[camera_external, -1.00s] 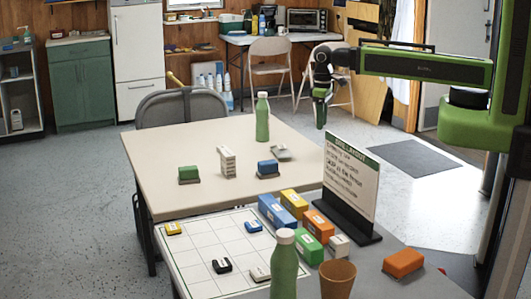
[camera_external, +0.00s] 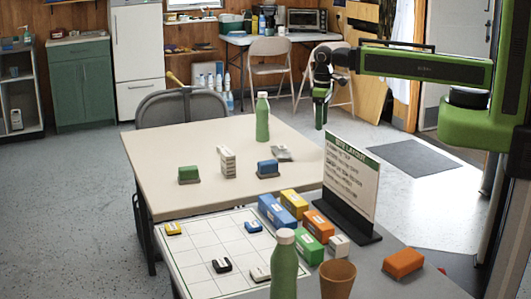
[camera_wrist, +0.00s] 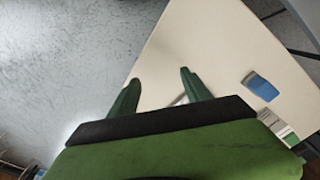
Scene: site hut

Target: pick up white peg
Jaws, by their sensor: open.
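I cannot tell for sure which thing is the white peg. A white upright stack (camera_external: 227,161) stands on the far beige table (camera_external: 165,150), between a green block and a blue block. A small white block (camera_external: 339,245) stands beside the sign on the near table, and a flat whitish piece (camera_external: 260,273) lies on the white grid sheet. My gripper (camera_external: 320,112) hangs in the air, pointing down, near the beige table's right side. In the wrist view my gripper (camera_wrist: 160,75) is open and empty, above the table's edge. A whitish block (camera_wrist: 278,124) shows there at right.
A green bottle (camera_external: 262,117), the blue block (camera_external: 267,168) and the green block (camera_external: 188,174) stand on the beige table. The near table holds a sign (camera_external: 350,185), coloured blocks, a second green bottle (camera_external: 284,265) and a brown cup (camera_external: 338,279). The beige table's left part is clear.

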